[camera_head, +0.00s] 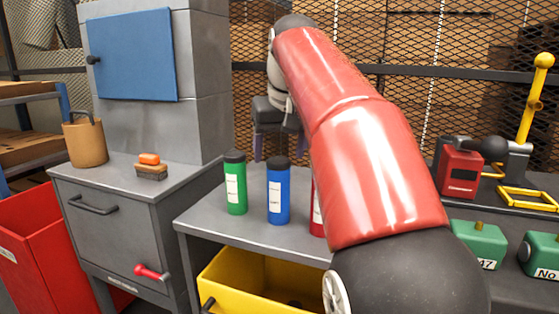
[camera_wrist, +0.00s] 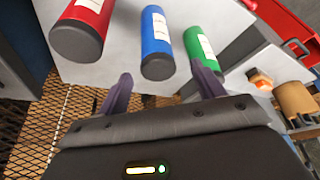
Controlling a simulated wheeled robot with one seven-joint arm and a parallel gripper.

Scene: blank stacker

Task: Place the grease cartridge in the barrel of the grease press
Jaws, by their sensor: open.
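Three capped cylinders that look like cartridges stand upright in a row on the grey table: a green one (camera_head: 236,188), a blue one (camera_head: 278,196) and a red one (camera_head: 317,212), the red one mostly hidden by my arm. They also show in the wrist view as green (camera_wrist: 203,48), blue (camera_wrist: 156,45) and red (camera_wrist: 82,30). My gripper (camera_head: 278,152) is open and empty, behind and above the row. In the wrist view its fingers (camera_wrist: 161,76) point toward the blue one, apart from it. I cannot clearly identify the grease press; a yellow-levered device (camera_head: 537,100) stands at right.
A yellow drawer (camera_head: 240,285) sticks out below the table. A red machine (camera_head: 460,172) and green blocks (camera_head: 480,243) are at right. A grey cabinet (camera_head: 120,245) at left bears a brush (camera_head: 151,172) and a tan canister (camera_head: 84,143). A mesh wall stands behind.

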